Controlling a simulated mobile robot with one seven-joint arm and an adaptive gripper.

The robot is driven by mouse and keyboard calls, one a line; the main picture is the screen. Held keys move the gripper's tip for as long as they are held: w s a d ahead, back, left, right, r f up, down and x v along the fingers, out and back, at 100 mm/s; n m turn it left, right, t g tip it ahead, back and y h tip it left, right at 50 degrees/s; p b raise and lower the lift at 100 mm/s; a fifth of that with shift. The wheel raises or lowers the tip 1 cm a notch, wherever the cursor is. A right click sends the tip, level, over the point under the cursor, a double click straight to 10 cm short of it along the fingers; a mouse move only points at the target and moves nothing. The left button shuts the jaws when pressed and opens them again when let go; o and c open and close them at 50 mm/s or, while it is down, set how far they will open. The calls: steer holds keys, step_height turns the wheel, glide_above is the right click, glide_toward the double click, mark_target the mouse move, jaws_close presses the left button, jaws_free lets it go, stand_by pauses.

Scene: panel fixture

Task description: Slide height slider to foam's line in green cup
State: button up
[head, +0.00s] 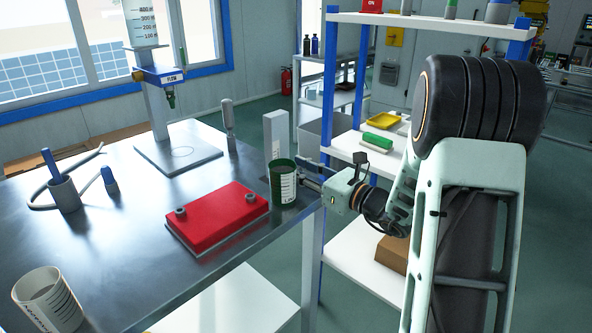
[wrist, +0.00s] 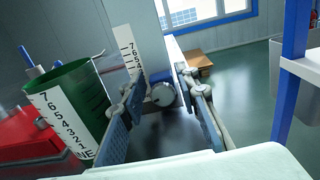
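The green cup (head: 283,182) stands upright near the table's right edge, with a white number scale on its side. It also shows at the left of the wrist view (wrist: 80,95); no foam line can be made out. Behind it stands a pale upright post (head: 275,135); in the wrist view the post (wrist: 155,35) carries a number scale and a round grey slider knob (wrist: 163,93) low down. My gripper (head: 304,168) is beside the cup, at the table's edge. In the wrist view its fingers (wrist: 160,88) are apart, with the knob between or just beyond their tips.
A red block with two knobs (head: 217,217) lies left of the cup. A white cup (head: 48,300), a pen holder (head: 65,194) and a dispenser stand (head: 178,150) are farther left on the metal table. A shelf rack (head: 355,146) stands right of the table.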

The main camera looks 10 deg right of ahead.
mark_target(285, 146)
steer(key=shift+w+a, duration=0.15)
steer(key=shift+w, duration=0.05)
jaws_close()
steer(key=shift+r, duration=0.1)
step_height(285, 146, up, 4)
steer(key=p, duration=0.3)
steer(key=shift+r, duration=0.25)
steer(key=shift+f, duration=0.1)
jaws_free()
